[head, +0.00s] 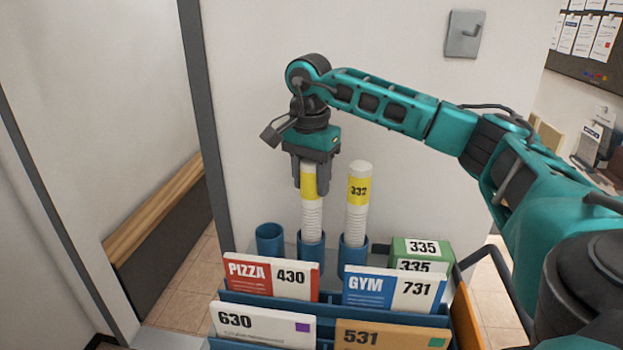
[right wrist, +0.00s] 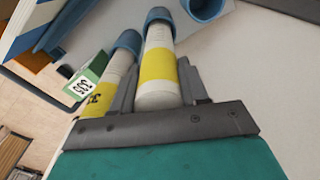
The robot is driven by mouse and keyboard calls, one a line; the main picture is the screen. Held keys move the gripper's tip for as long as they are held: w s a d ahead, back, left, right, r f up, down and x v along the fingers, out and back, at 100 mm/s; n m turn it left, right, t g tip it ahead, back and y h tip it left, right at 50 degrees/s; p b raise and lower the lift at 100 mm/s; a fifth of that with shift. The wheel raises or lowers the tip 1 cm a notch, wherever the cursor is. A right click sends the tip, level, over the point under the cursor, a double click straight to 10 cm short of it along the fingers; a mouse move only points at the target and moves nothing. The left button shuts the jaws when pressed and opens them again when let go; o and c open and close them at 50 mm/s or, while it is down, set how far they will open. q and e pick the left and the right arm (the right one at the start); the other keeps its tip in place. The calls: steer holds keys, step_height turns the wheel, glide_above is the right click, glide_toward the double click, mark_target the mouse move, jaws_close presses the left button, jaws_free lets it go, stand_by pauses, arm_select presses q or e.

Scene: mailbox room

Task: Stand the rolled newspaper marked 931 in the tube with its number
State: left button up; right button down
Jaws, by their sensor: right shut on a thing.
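My right gripper (head: 311,187) points down at the tube row and is shut on a rolled newspaper (head: 312,217) with a yellow band; no number on it is readable from here. The newspaper is upright, its lower end inside the middle blue tube (head: 311,246). The right wrist view also shows this roll (right wrist: 158,65) between the fingers (right wrist: 157,80), its far end in the tube mouth (right wrist: 158,17). A second roll marked 332 (head: 357,205) stands in the right tube (head: 353,253). The left tube (head: 269,238) looks empty. No tube numbers are visible. My left gripper is not in view.
In front of the tubes, a blue rack holds mail: PIZZA 430 (head: 271,277), GYM 731 (head: 394,289), 630 (head: 262,326) and 531 (head: 392,334). A green box marked 335 (head: 421,250) stands at the right. A pale wall (head: 400,120) is behind.

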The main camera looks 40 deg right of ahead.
steer(key=c, duration=1)
jaws_free()
steer(key=shift+f, duration=0.1)
steer(key=o, duration=0.4)
steer(key=r, duration=0.4)
steer(key=r+p, duration=0.1)
steer(key=r, duration=0.2)
steer(key=r+p, duration=0.1)
steer(key=r, duration=0.3)
steer(key=shift+a+r, duration=0.25)
steer(key=shift+r, duration=0.1)
steer(key=shift+r+p, duration=0.35)
steer(key=shift+f, duration=0.1)
